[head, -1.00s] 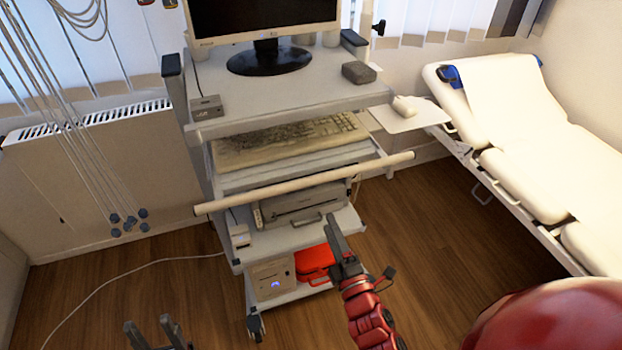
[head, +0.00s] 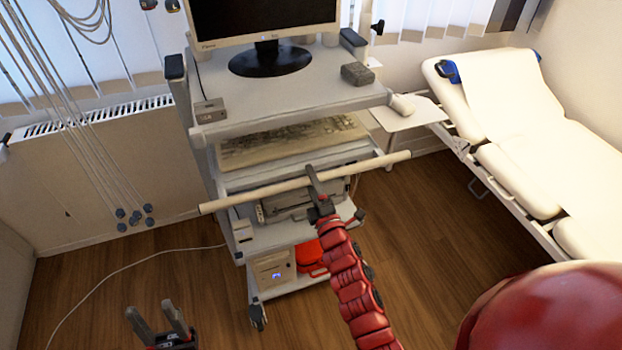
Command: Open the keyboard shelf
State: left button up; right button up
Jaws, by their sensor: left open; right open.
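The keyboard shelf (head: 240,180) sits in the cart under the top deck, with a keyboard (head: 290,142) lying on it. A long pale bar handle (head: 250,193) runs across its front. My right gripper (head: 312,176) is at the middle of this bar, its fingers seen edge-on and crossing the bar in the picture. It is open; whether the bar lies between the fingers or touches them, I cannot tell. My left gripper (head: 150,308) is open and empty, low at the left, well away from the cart.
A monitor (head: 265,20) and a small grey box (head: 356,74) stand on the top deck. A printer (head: 285,205) and a red case (head: 310,255) are lower in the cart. An examination couch (head: 520,150) is at the right. Cables (head: 80,120) hang at the left.

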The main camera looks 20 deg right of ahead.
grip_shut()
dwell(1.4)
